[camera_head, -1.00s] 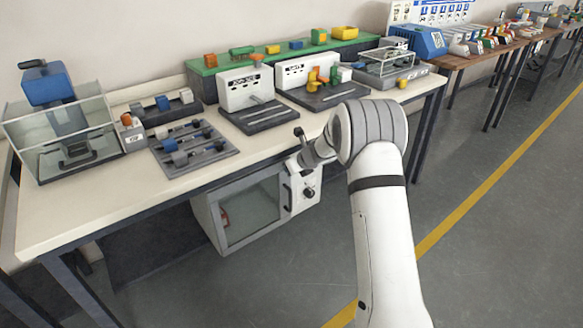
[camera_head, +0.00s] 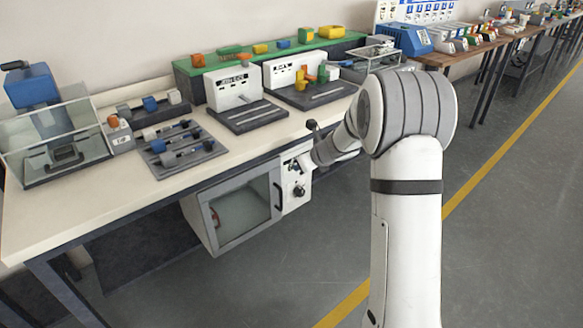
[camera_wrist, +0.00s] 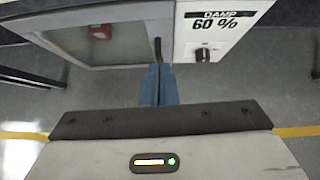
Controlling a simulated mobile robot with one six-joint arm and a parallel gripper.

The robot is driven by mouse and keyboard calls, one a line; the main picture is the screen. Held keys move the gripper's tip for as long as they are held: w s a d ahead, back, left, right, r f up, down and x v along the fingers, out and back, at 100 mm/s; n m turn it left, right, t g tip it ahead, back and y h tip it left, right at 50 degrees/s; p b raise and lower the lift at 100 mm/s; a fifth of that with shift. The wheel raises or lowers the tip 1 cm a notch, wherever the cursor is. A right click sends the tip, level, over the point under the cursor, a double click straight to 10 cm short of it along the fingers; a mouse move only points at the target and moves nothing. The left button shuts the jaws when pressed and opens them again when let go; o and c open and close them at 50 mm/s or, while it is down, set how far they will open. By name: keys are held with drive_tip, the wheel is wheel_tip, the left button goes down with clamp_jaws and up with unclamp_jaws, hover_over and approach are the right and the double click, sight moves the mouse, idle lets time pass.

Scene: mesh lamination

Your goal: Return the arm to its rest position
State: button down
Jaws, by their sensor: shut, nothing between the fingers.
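My arm (camera_head: 408,215) rises at the right of the head view, with its grey-banded joint in front of the bench's right end. Its forearm points left and away, toward the cabinet under the bench. My gripper (camera_wrist: 159,86) shows in the wrist view as two blue fingers, closed together with nothing between them. The fingertips appear just in front of or below the cabinet's lower edge, near its dark door handle; I cannot tell the exact gap.
The glass-door cabinet (camera_head: 240,212) hangs under the bench (camera_head: 60,215); its white panel reads "DAMP 60 %" in the wrist view (camera_wrist: 218,22). The bench holds a clear box with a blue part (camera_head: 35,88), trays and fixtures. Open floor (camera_head: 510,255) lies to the right.

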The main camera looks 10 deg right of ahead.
drive_tip(key=s+d+r+m+t+h+p, duration=0.1)
drive_tip(key=d+r+m+h+p, duration=0.1)
drive_tip(key=r+m, duration=0.35)
drive_tip(key=s+d+r+m+t+h+p, duration=0.1)
drive_tip(key=d+r+m+t+p, duration=0.15)
drive_tip(key=r, duration=0.55)
drive_tip(key=s+d+r+m+g+h+p, duration=0.1)
drive_tip(key=s+d+r+m+h+p, duration=0.35)
drive_tip(key=s+r+m, duration=0.8)
drive_tip(key=s+a+m+g+y+p, duration=0.1)
drive_tip(key=s+a+m+g+p, duration=0.2)
drive_tip(key=s+m, duration=0.8)
drive_tip(key=s+a+m+g+y+p, duration=0.1)
drive_tip(key=s+a+m+g+p, duration=0.2)
drive_tip(key=s+m, duration=0.8)
drive_tip(key=s+g+p, duration=0.1)
drive_tip(key=s+p, duration=0.1)
drive_tip(key=s, duration=0.1)
drive_tip(key=shift+s+a+r, duration=0.15)
drive_tip(key=shift+r, duration=0.1)
drive_tip(key=shift+m, duration=0.25)
